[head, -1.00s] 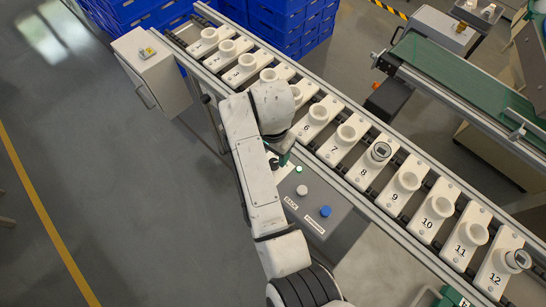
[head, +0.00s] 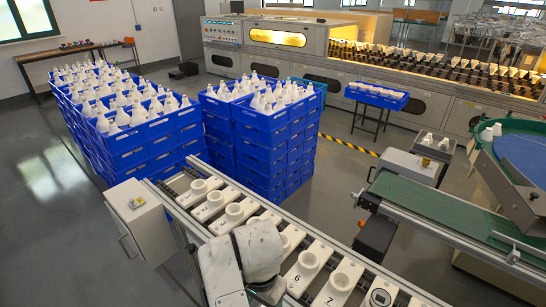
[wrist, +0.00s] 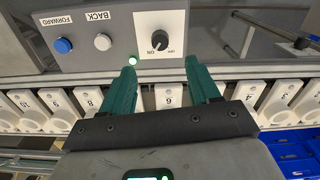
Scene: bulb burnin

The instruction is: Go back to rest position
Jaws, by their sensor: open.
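My gripper (wrist: 161,72) shows in the wrist view with its two green fingers apart and nothing between them. The fingertips point at the lower edge of a grey control panel (wrist: 90,22). A black rotary knob (wrist: 160,41) marked ON stands just beyond the fingertips, with a gap visible in the picture. A green light (wrist: 132,60) shows beside the left fingertip. In the head view my white arm covers part of the conveyor, and my fingers cannot be made out there.
A conveyor (head: 330,253) carries numbered white holders with round sockets (head: 341,282). The panel has a blue button (wrist: 63,45) and a white button (wrist: 102,41). Blue crates (head: 262,142) of bulbs stand behind. A white cabinet (head: 143,223) stands at the conveyor's left end. Open floor lies left.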

